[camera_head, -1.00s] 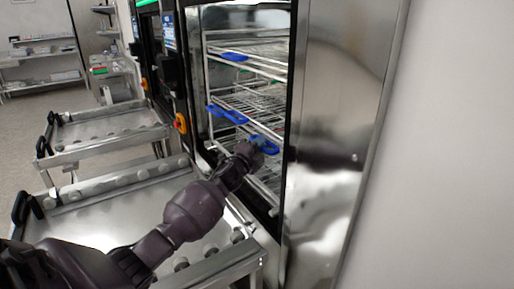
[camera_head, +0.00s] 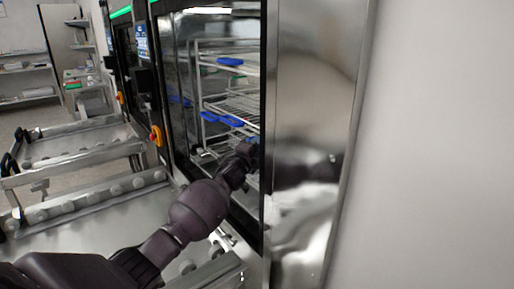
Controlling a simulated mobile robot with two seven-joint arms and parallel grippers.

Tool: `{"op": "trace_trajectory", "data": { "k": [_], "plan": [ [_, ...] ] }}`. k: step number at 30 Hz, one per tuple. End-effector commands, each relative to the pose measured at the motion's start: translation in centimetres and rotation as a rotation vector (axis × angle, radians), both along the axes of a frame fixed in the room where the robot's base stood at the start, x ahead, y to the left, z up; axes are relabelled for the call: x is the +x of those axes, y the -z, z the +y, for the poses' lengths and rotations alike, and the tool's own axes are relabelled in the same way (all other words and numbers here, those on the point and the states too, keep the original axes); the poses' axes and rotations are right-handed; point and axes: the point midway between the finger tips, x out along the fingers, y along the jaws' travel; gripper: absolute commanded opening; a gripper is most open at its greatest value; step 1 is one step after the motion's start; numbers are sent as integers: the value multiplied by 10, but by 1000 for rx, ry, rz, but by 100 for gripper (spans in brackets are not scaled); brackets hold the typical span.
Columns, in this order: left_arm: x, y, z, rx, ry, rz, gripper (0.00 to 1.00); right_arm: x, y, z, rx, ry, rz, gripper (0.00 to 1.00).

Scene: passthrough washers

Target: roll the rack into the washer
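The wire rack (camera_head: 199,100) with blue handles (camera_head: 231,121) stands upright inside the washer (camera_head: 182,85), behind its black-edged opening. My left gripper (camera_head: 252,148) reaches up from the lower left to the right side of the opening, at the rack's front. A small light-blue part shows at its fingertips. The fingers are small and dark, so I cannot tell whether they are open or shut. The lower right part of the rack is hidden by my arm and the steel door frame. My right gripper is not in view.
A steel trolley (camera_head: 95,228) with rollers stands before the opening, under my arm. A second trolley (camera_head: 75,147) stands further left. A steel panel (camera_head: 315,100) and white wall (camera_head: 440,140) close off the right. Shelves (camera_head: 25,80) stand far back.

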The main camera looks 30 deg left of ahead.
Motion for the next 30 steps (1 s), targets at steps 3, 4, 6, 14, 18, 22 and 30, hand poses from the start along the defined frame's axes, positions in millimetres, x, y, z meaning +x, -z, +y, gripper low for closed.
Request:
{"op": "trace_trajectory", "data": {
  "k": [3, 4, 6, 14, 18, 22, 30],
  "plan": [
    [1, -1, -1, 0, 2, -1, 42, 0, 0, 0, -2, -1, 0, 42],
    [0, -1, -1, 0, 2, -1, 42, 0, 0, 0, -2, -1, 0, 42],
    [0, 0, -1, 0, 2, -1, 42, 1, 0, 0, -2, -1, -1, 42],
    [-5, 1, 0, 0, 1, 0, 42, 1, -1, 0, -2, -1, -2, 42],
    [-19, 3, 0, 0, 2, -1, 42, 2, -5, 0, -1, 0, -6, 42],
    [-39, 6, -1, 0, 1, 0, 42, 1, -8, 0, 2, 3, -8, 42],
    [-80, 14, -2, 0, 2, 0, 42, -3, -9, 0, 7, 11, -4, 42]
  ]
}}
